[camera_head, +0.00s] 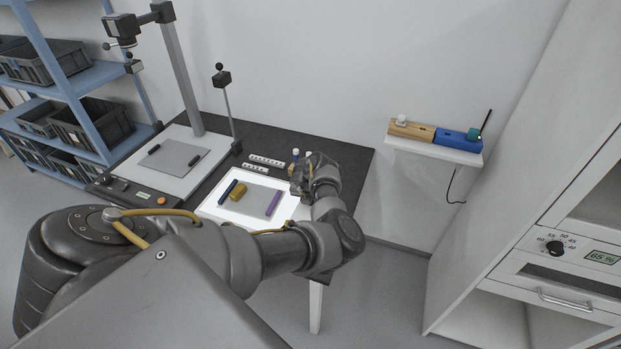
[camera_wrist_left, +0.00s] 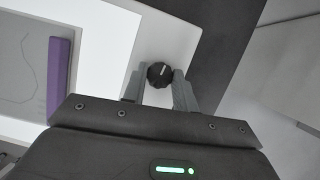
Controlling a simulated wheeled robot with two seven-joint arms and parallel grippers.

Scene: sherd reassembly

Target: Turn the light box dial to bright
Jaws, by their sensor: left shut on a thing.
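The light box (camera_head: 207,207) lies on the dark table, and its panel glows white. Its dial (camera_wrist_left: 160,74) is a small black knob with a pale pointer line, on the white frame in the left wrist view. My left gripper (camera_head: 298,182) is over the right side of the light box. In the wrist view its two fingers (camera_wrist_left: 160,88) are shut on the dial, one on each side. The head view does not show the dial, which my gripper hides. My right gripper is in neither view.
A copy stand (camera_head: 190,90) stands left. A wall shelf (camera_head: 435,150) and a cabinet with another dial (camera_head: 556,248) are right.

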